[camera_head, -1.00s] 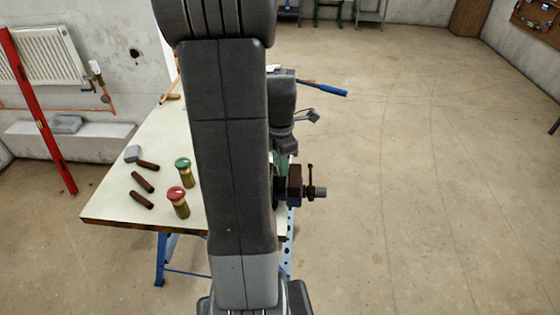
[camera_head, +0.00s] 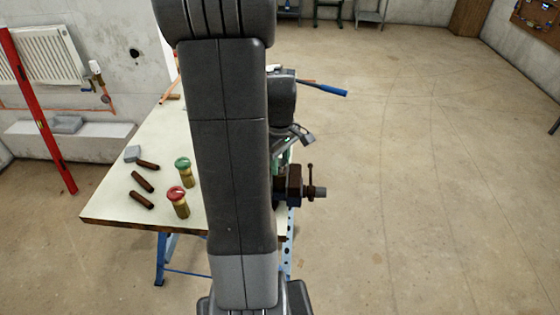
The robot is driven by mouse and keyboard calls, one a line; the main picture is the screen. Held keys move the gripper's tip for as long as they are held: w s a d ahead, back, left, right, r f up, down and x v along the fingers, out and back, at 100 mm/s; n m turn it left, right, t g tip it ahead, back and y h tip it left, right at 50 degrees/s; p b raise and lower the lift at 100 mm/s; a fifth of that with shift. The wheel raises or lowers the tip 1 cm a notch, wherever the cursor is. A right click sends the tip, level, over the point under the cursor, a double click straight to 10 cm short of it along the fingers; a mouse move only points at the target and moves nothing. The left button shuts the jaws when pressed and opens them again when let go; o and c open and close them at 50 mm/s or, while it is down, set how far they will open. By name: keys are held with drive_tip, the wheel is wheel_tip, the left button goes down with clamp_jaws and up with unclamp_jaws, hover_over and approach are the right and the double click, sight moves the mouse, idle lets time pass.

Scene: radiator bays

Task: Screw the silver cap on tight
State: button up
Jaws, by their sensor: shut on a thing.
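My gripper (camera_head: 301,137) shows only in part, to the right of my forearm, above the vise at the table's right edge. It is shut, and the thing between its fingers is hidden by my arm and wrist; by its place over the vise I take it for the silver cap. A little green (camera_head: 284,160) shows just below the gripper. The dark vise (camera_head: 293,186) with its screw handle sticks out at the table's right edge. Whether the cap sits straight or tight cannot be seen.
On the pale workbench (camera_head: 120,205) stand a brass piece with a red top (camera_head: 178,203) and one with a green top (camera_head: 185,172). Several brown-handled tools lie to their left. A blue-handled tool (camera_head: 325,89) juts past the bench's back right. Open floor lies right.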

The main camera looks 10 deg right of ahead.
drive_tip(key=m, duration=0.7)
drive_tip(key=shift+m, duration=0.3)
drive_tip(key=m, duration=0.7)
drive_tip(key=o, duration=1)
drive_tip(key=shift+c, duration=0.2)
